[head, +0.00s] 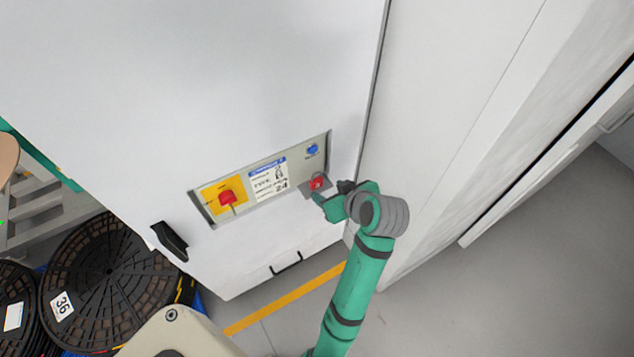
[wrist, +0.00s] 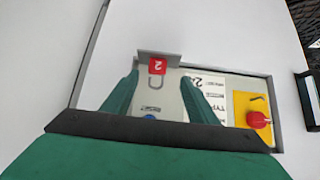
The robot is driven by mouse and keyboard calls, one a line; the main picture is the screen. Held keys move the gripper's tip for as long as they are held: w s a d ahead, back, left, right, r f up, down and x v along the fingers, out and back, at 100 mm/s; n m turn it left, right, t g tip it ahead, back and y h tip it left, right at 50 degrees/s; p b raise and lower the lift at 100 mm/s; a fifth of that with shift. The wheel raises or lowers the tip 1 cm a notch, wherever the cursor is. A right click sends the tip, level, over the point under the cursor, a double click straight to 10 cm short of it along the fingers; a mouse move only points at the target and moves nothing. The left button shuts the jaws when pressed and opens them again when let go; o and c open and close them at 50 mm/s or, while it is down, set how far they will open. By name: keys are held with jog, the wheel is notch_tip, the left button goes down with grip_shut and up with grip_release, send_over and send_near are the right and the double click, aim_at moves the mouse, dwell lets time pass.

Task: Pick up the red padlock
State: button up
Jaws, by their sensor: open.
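The red padlock (head: 316,183) sits on a small grey ledge at the right end of the cabinet's recessed panel. In the wrist view the padlock (wrist: 157,67) shows a white "2" and a metal shackle, and it lies ahead of and between my fingers. My gripper (head: 322,196) is at the padlock in the head view, and its far finger is hard to make out there. In the wrist view my gripper (wrist: 160,85) is open, with one green finger on each side of the padlock. I see no contact with it.
The recessed panel (head: 240,208) also holds a red rotary switch (head: 227,198) on a yellow plate, a label (head: 269,181) and a blue button (head: 312,149). A black cabinet handle (head: 171,240) is at lower left. Grey floor is clear at right.

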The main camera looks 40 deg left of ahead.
aim_at(316, 180)
jog(key=x, duration=0.4)
jog(key=shift+w+a, duration=0.1)
jog(key=shift+a, duration=0.4)
jog(key=x, duration=0.3)
jog(key=w+x, duration=0.1)
jog(key=x, duration=0.1)
jog(key=shift+a+r, duration=0.2)
jog(key=shift+r, duration=0.1)
jog(key=shift+w+a+f, duration=0.1)
jog(key=shift+a+f, duration=0.05)
jog(key=shift+f, duration=0.1)
jog(key=shift+a, duration=0.15)
jog(key=c, duration=1.2)
